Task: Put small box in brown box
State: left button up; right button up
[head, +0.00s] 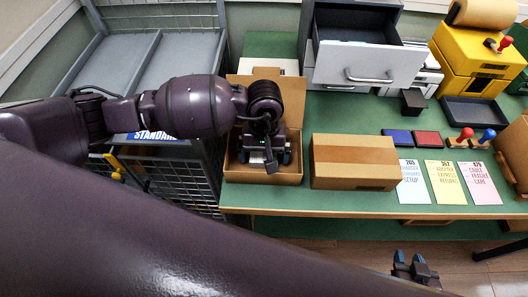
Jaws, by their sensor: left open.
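An open brown box (232,172) stands at the left end of the green table, its rear flap raised. My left gripper (264,163) is over and partly inside this box, pointing down with open jaws. The gripper and wrist hide most of the box's inside, so I cannot tell what lies in it. A second brown box (354,160), closed and taped, stands just right of it. A small black box (412,102) sits further back, by the drawer unit. My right gripper (415,268) is low at the bottom right, in front of the table; its jaw opening is unclear.
A grey drawer unit (368,65) has its top drawer pulled out. Blue (397,137) and red (427,138) pads, stamps and three cards (446,182) lie at right. A yellow machine (480,55) and dark tray (473,111) stand behind. A wire cage (185,185) is at left.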

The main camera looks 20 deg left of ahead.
pick_arm(q)
jog(key=shift+r, duration=0.1)
jog(key=shift+r, duration=0.2)
notch_tip(320, 180, up, 12)
jog(key=w, duration=0.1)
jog(key=shift+w+a+f, duration=0.2)
pick_arm(e)
jog(key=shift+s, duration=0.2)
